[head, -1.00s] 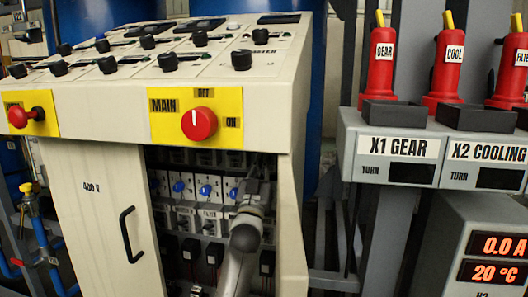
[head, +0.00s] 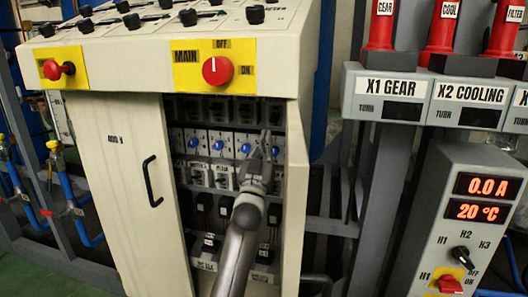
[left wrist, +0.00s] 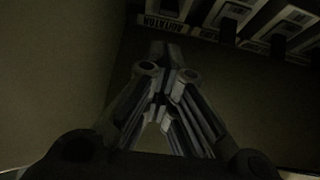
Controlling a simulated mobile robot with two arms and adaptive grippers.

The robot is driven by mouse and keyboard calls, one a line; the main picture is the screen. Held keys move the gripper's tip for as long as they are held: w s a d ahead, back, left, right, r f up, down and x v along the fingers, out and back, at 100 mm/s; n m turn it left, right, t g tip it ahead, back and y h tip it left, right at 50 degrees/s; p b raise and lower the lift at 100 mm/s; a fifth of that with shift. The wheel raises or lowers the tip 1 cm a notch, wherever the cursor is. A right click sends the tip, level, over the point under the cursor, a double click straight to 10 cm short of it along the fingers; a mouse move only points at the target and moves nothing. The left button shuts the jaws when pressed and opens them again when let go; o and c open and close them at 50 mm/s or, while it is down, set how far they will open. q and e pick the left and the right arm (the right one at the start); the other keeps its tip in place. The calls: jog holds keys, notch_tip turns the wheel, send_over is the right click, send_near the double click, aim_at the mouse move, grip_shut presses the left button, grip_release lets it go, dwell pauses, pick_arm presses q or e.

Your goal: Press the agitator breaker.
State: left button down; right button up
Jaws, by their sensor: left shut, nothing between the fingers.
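The agitator breaker (left wrist: 168,5) is cut off at the top edge of the left wrist view. Its label (left wrist: 165,21) appears upside down. In the head view a row of breakers with blue buttons (head: 219,145) sits inside the open cabinet. The rightmost one, which seems to be the agitator breaker, is partly hidden by my left gripper (head: 266,136). The gripper is shut and empty, inside the cabinet opening, with its tips close to that breaker. I cannot tell whether they touch it. My right gripper is not in view.
The open cabinet door (head: 118,185) has a black handle (head: 152,182) and stands left of the opening. The red main switch (head: 217,70) is above it. The cabinet's right wall (head: 297,200) is close beside my arm. A grey heater box (head: 437,200) stands at the right.

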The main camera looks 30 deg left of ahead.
pick_arm(q)
jog(key=shift+s+f, duration=0.3)
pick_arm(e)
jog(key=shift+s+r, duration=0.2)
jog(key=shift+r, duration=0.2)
